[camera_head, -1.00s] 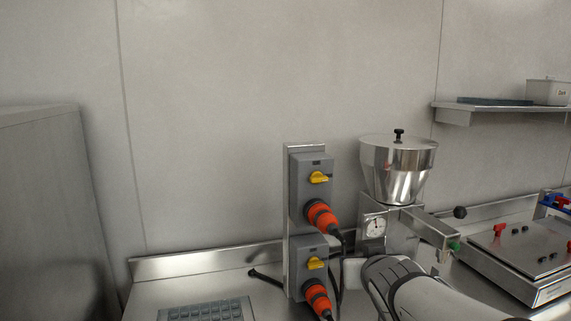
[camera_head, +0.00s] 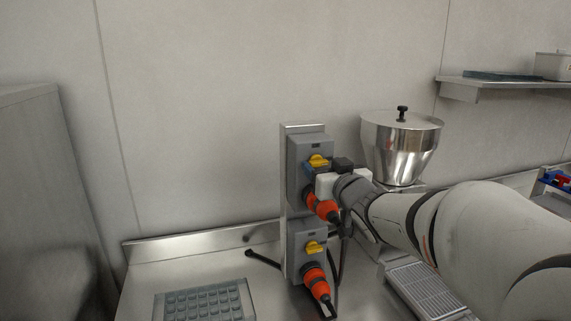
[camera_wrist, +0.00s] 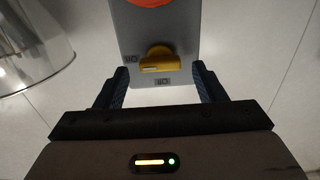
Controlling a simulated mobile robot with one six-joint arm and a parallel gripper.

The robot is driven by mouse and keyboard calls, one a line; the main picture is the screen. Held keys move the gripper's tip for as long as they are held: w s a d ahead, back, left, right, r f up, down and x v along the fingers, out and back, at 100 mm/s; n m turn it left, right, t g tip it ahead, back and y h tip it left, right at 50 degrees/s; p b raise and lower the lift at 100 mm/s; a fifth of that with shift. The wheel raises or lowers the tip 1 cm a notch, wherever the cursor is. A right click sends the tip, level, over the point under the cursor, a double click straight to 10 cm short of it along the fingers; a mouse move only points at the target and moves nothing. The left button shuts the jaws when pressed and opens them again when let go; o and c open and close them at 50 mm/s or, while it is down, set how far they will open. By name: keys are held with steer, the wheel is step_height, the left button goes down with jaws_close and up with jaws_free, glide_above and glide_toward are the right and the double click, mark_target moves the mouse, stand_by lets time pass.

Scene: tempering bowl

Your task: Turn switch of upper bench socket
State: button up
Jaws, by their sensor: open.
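The upper bench socket (camera_head: 297,150) is a grey box on an upright metal post, with an orange plug (camera_head: 322,206) in its lower part. Its yellow switch (camera_head: 318,160) sits above the plug. In the wrist view the yellow switch (camera_wrist: 160,60) lies ahead, between the two dark fingers of my gripper (camera_wrist: 161,84), with a gap on each side. My gripper is open and empty; the fingers appear short of the knob. In the head view my gripper (camera_head: 313,178) is at the socket's right side, partly covering the box.
The lower socket (camera_head: 303,240) with its own yellow switch and orange plug is directly below. A steel hopper (camera_head: 400,145) stands close behind my arm. A grey mould tray (camera_head: 205,300) lies on the bench at left. The wall and shelf (camera_head: 505,82) are behind.

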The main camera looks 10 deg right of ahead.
steer(key=shift+w+a, duration=0.1)
steer(key=shift+w, duration=0.3)
steer(key=shift+a, duration=0.1)
steer(key=c, duration=1)
